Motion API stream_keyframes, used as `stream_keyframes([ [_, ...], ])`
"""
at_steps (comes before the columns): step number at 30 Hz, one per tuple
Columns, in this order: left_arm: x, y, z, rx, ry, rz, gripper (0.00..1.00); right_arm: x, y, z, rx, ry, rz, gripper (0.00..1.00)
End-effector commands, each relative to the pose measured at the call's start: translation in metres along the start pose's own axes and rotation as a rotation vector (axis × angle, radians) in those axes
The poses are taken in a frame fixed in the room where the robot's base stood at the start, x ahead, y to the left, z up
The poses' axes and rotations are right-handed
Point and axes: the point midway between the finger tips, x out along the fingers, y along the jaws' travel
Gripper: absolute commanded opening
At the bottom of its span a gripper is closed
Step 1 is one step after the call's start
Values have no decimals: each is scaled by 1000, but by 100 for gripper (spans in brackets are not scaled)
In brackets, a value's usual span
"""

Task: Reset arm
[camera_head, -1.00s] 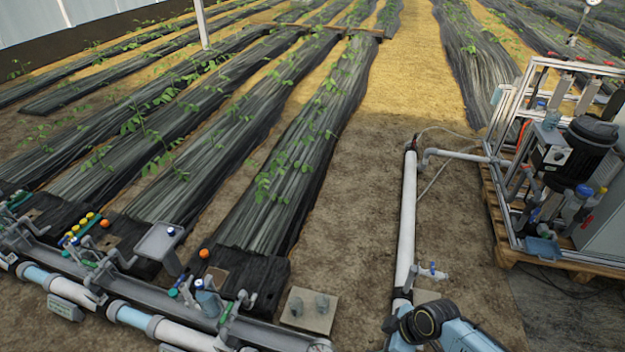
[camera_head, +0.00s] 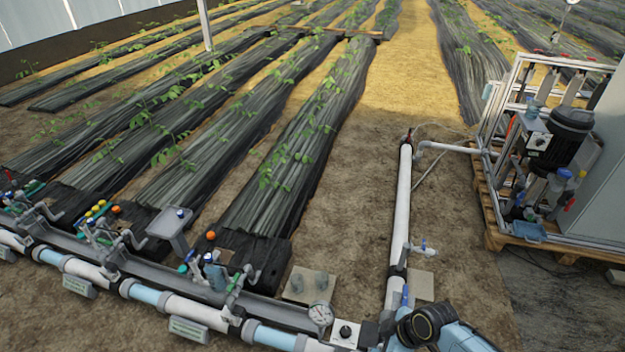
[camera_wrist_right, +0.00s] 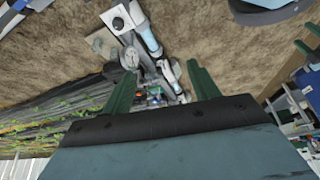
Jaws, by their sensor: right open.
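My right arm (camera_head: 430,325) comes in at the bottom of the head view, with a black joint and a blue link. In the right wrist view my right gripper (camera_wrist_right: 160,69) has two green fingers spread wide apart, with nothing between them. Beyond the fingers are pipe fittings and a round gauge (camera_wrist_right: 129,56), with some distance between; no contact shows. My left arm and gripper are not in the head view.
A pipe manifold (camera_head: 150,303) with valves, bottles and a pressure gauge (camera_head: 320,314) runs along the lower left. The pump skid (camera_head: 540,160) stands on a wooden pallet (camera_head: 500,237) at right. Bare soil lies between.

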Motion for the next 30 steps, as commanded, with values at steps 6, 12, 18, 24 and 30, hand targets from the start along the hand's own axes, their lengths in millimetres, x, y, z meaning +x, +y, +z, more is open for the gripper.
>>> stream_keyframes([
  [6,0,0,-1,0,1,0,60,-7,-24,-13,37,13,-8,60],
  [12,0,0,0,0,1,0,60,-19,-48,-24,91,20,-5,60],
  [18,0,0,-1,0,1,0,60,-47,-76,-31,206,22,24,60],
  [24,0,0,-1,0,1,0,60,-98,-101,-21,415,-2,111,60],
  [30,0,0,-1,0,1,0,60,-146,-112,1,613,-35,213,60],
])
